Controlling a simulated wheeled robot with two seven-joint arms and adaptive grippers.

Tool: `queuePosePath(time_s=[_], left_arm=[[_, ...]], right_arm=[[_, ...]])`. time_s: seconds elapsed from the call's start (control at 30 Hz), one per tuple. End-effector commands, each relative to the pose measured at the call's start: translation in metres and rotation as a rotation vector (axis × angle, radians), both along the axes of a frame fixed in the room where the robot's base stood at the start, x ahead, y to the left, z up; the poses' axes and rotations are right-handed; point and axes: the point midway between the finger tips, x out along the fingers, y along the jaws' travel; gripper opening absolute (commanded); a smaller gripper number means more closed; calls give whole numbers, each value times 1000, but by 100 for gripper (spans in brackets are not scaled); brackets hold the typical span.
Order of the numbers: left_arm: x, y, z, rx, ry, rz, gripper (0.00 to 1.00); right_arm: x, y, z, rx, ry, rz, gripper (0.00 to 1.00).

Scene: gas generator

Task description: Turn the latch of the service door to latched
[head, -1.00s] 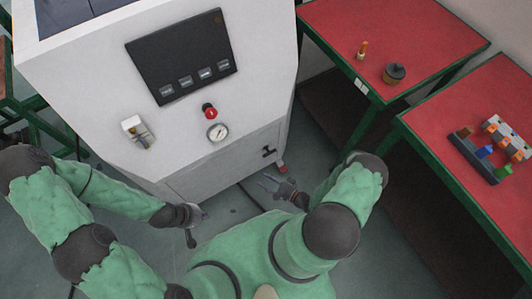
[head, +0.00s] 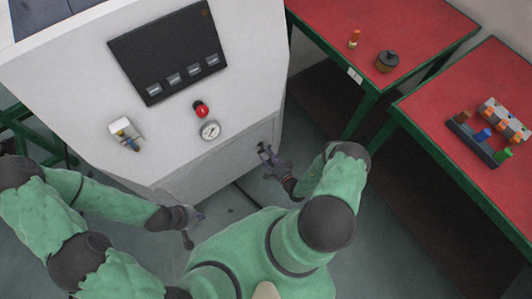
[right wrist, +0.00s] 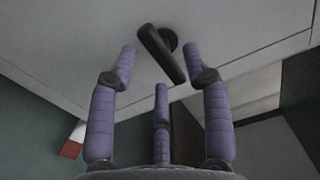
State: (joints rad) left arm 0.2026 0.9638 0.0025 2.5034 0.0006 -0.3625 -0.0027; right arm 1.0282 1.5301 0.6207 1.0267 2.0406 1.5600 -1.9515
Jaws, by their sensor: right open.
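The service door (head: 222,158) is the low panel on the front of the white generator cabinet. Its latch is a dark handle (right wrist: 162,52), seen in the right wrist view set aslant on the pale door. In the head view my right gripper largely covers it. My right gripper (head: 265,151) is open at the door, and in the right wrist view its fingers (right wrist: 160,62) stand on either side of the latch handle, apart from it. My left gripper (head: 192,228) hangs low left of the door, away from the latch; its finger state is unclear.
The cabinet carries a dark control panel (head: 168,50), a red button (head: 201,109), a gauge (head: 210,131) and a small fitting (head: 126,134). Red tables (head: 420,25) stand to the right with small parts on them. Grey floor lies below the door.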

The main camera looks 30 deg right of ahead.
Motion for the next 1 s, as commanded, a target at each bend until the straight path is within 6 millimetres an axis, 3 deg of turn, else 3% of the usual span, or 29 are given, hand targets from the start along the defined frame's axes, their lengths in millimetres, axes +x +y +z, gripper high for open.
queuePosePath(time_s=[0.2,0.5,0.67,0.7,1.0], left_arm=[[0,0,-5,0,0,0,0],[0,0,-5,0,0,0,0],[0,0,-5,0,0,0,0],[0,0,-5,0,0,0,0],[0,0,-4,0,0,0,0]], right_arm=[[16,1,0,-1,-1,1,49],[18,1,0,0,0,0,49],[18,1,0,0,0,0,4],[18,1,0,0,0,0,0],[13,2,0,13,1,0,0]])
